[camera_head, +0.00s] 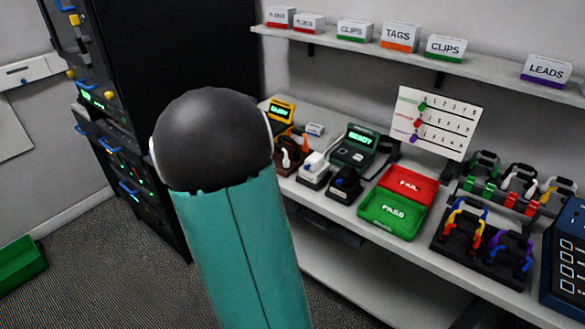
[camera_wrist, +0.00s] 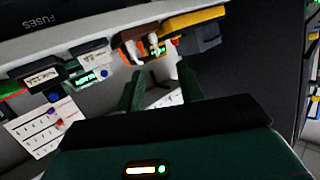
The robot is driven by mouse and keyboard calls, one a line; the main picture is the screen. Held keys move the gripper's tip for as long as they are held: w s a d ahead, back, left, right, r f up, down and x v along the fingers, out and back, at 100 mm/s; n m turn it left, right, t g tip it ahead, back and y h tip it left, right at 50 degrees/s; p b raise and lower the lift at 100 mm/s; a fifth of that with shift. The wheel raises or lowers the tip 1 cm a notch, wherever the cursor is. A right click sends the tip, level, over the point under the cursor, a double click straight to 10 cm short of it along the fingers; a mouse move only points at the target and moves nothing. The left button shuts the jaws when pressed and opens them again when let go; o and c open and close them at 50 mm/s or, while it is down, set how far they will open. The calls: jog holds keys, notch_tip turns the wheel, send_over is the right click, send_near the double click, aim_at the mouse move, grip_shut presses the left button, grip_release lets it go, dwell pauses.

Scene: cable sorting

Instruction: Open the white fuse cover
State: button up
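In the wrist view, the word FUSES (camera_wrist: 40,22) shows at the upper left, beside a pale surface cut off by the frame edge. I cannot make out the outline of the white fuse cover or tell whether it is open. My gripper (camera_wrist: 159,88) has its two green fingers spread apart with nothing held between them. The fingers are well apart from the FUSES lettering in the picture. In the head view my gripper is hidden behind my own teal arm and its dark joint.
The bench holds a white-topped unit (camera_head: 313,168), a READY device (camera_head: 358,147), a red FAIL tray (camera_head: 409,184), a green PASS tray (camera_head: 392,213) and cable racks (camera_head: 482,241). A shelf (camera_head: 420,58) with labelled boxes hangs above. A black cabinet (camera_head: 180,60) stands left.

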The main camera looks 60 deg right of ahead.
jog(key=s+d+f+m+g+h, duration=0.1)
jog(key=s+d+h, duration=0.15)
jog(key=s, duration=0.25)
jog(key=s+d+f+g+h, duration=0.1)
jog(key=s+d+g+h, duration=0.15)
jog(key=s, duration=0.25)
send_near(306, 168)
jog(key=shift+m, duration=0.3)
jog(key=x, duration=0.8)
jog(key=shift+s+d, duration=0.1)
jog(key=shift+c, duration=0.3)
grip_shut()
